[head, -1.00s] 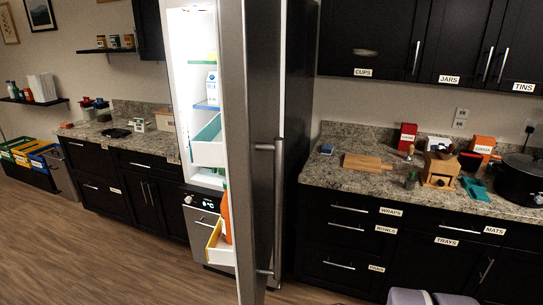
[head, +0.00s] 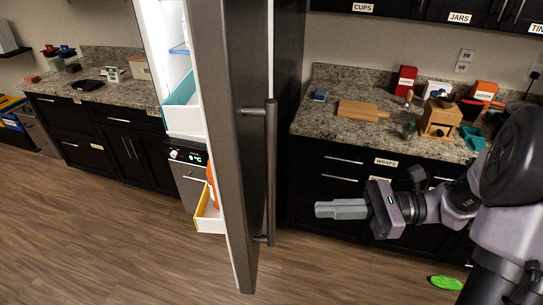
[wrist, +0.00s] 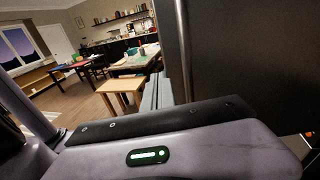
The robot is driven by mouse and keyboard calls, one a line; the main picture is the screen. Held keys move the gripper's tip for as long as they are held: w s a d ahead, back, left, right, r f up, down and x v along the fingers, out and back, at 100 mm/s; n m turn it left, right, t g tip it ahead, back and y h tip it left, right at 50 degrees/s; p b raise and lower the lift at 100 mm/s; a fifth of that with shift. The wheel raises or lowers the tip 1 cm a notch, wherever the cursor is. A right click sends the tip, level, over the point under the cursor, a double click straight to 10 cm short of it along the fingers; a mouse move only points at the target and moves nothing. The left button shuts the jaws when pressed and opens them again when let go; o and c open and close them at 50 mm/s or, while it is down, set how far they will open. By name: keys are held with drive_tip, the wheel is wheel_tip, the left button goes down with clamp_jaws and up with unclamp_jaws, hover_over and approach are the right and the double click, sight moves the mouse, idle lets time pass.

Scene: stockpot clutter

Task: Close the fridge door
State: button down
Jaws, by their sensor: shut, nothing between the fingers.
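The fridge door (head: 232,150) stands open toward me in the head view, a tall grey panel seen nearly edge-on. Its long vertical bar handle (head: 271,175) is on the right face. To its left the lit interior (head: 180,65) shows, with a white and teal bin (head: 184,108) and a yellow-edged door bin (head: 208,218). My gripper (head: 325,210) is shut and empty, to the right of the handle and apart from it in the picture, pointing left. In the wrist view a dark panel (wrist: 245,60), apparently the door, fills the right side beside the shut fingers (wrist: 155,95).
A counter (head: 330,125) with a cutting board (head: 362,110), a wooden grinder (head: 438,120) and boxes stands behind my arm. A green item (head: 446,283) lies on the floor at lower right. Wooden floor (head: 110,240) is clear at left. A small table (wrist: 120,86) shows in the wrist view.

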sight(245, 203)
drive_tip(key=shift+m+t, duration=0.3)
drive_tip(key=a+b, duration=0.1)
drive_tip(key=a, duration=0.3)
drive_tip(key=w+a+b, duration=0.1)
drive_tip(key=a, duration=0.3)
drive_tip(key=w+a+b, duration=0.1)
drive_tip(key=a, duration=0.3)
drive_tip(key=shift+f, duration=0.1)
drive_tip(key=shift+w+a+b, duration=0.15)
drive_tip(key=shift+a+b, duration=0.2)
drive_tip(key=shift+a, duration=0.35)
